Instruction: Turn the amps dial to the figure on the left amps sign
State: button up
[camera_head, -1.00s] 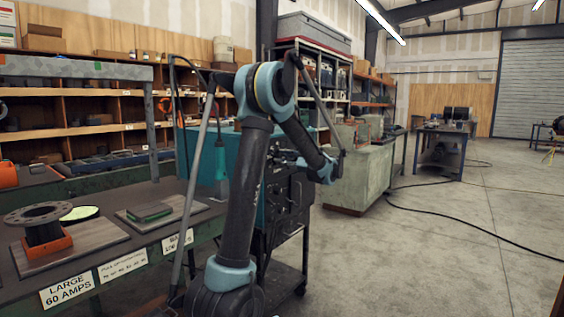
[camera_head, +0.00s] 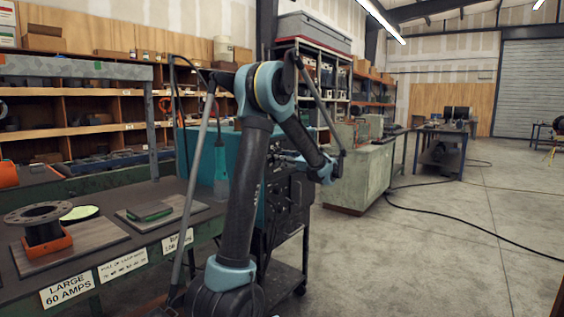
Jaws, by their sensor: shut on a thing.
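The left amps sign (camera_head: 68,290) on the bench's front edge reads LARGE 60 AMPS. Another amps sign (camera_head: 178,241) hangs farther right, its text blurred and partly hidden. The teal welding machine (camera_head: 203,150) stands behind my arm, its black front panel (camera_head: 292,207) facing right. My arm bends over in front of the machine. My gripper (camera_head: 284,156) is small and partly hidden at the upper part of that panel, shut on what seems to be the amps dial. The dial itself and its setting cannot be made out.
The bench (camera_head: 190,190) at left bears a flanged pipe (camera_head: 43,228) in an orange holder and a green block (camera_head: 149,211). A middle sign (camera_head: 122,266) hangs between the amps signs. A pale green cabinet (camera_head: 358,178) stands beyond the machine.

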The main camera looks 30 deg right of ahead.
jog(key=shift+f, duration=0.1)
jog(key=o, duration=1.1)
jog(key=shift+c, duration=0.2)
jog(key=v, duration=1.2)
